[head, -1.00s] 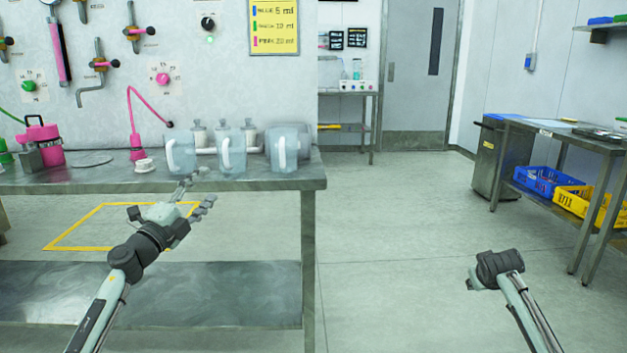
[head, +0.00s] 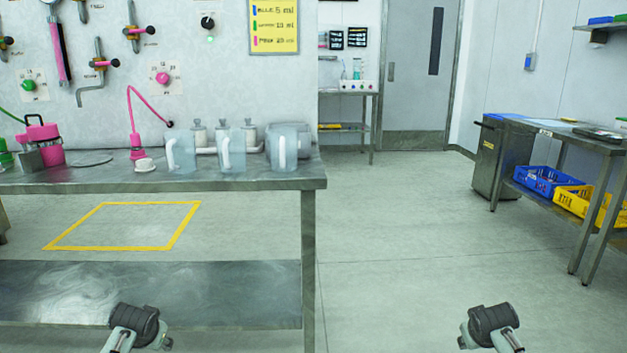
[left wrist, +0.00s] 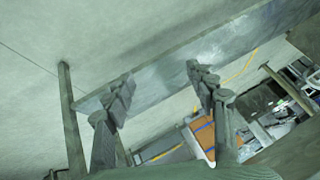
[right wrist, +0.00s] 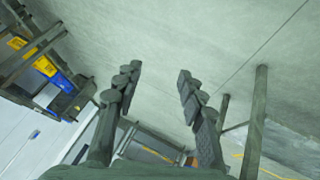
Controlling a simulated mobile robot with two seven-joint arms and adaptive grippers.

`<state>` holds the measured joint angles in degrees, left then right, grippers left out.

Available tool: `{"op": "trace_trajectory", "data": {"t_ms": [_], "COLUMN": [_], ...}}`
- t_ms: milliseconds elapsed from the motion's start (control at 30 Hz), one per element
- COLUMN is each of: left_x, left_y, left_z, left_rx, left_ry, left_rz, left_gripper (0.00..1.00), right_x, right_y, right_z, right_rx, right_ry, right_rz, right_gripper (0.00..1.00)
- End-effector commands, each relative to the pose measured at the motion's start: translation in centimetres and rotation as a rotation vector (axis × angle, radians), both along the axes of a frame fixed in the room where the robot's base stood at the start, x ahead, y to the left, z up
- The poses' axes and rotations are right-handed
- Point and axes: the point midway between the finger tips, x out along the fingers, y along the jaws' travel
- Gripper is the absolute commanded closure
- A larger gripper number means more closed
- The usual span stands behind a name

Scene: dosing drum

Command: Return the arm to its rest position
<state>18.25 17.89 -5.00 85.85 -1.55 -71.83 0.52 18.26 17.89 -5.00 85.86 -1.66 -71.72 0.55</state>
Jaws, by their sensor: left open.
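My left arm (head: 137,322) shows at the bottom left of the head view as a dark joint on a pale link, low and in front of the steel bench. My right arm (head: 492,322) stands at the bottom right at a similar height. Neither arm's fingers show clearly in the head view. In the left wrist view my left gripper (left wrist: 162,85) is open, its fingers wide apart with nothing between them. In the right wrist view my right gripper (right wrist: 158,82) is also open and empty.
The steel bench (head: 235,184) carries three clear jugs with white handles, a pink canister (head: 42,142) and a pink nozzle (head: 136,145). A side table (head: 560,132) with a blue crate (head: 540,180) and a yellow crate (head: 585,203) stands right. The middle floor is clear.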

Motion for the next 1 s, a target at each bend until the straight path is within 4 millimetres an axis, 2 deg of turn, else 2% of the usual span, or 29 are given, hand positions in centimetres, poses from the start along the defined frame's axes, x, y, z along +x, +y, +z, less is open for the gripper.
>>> {"op": "trace_trajectory", "data": {"t_ms": [33,167,300,400,533,600,700,1000], "left_x": [-2.2,-8.5,-17.4,-23.6,-29.5,-31.5,-32.9,-33.0], "left_y": [-1.1,-3.6,-6.7,-8.5,-10.0,-10.5,-10.8,-10.8], "left_z": [-2.1,-6.5,-10.7,-12.4,-13.2,-13.3,-13.4,-13.4], "left_rx": [-0.011,-0.041,-0.089,-0.121,-0.151,-0.162,-0.169,-0.17], "left_ry": [0.026,0.088,0.166,0.218,0.267,0.284,0.294,0.295], "left_rz": [-0.012,-0.039,-0.061,-0.069,-0.07,-0.068,-0.066,-0.066], "left_gripper": [0.44,0.44,0.44,0.44,0.44,0.44,0.44,0.44], "right_x": [-2.2,-8.5,-17.5,-23.6,-29.5,-31.5,-32.9,-33.0], "right_y": [1.0,3.6,6.7,8.5,10.0,10.5,10.8,10.8], "right_z": [-2.1,-6.6,-10.8,-12.5,-13.3,-13.4,-13.4,-13.4], "right_rx": [0.011,0.042,0.089,0.122,0.153,0.163,0.171,0.172], "right_ry": [0.027,0.089,0.169,0.22,0.269,0.285,0.297,0.297], "right_rz": [0.012,0.039,0.062,0.068,0.069,0.068,0.067,0.067], "right_gripper": [0.6,0.6,0.6,0.6,0.6,0.6,0.6,0.6]}}
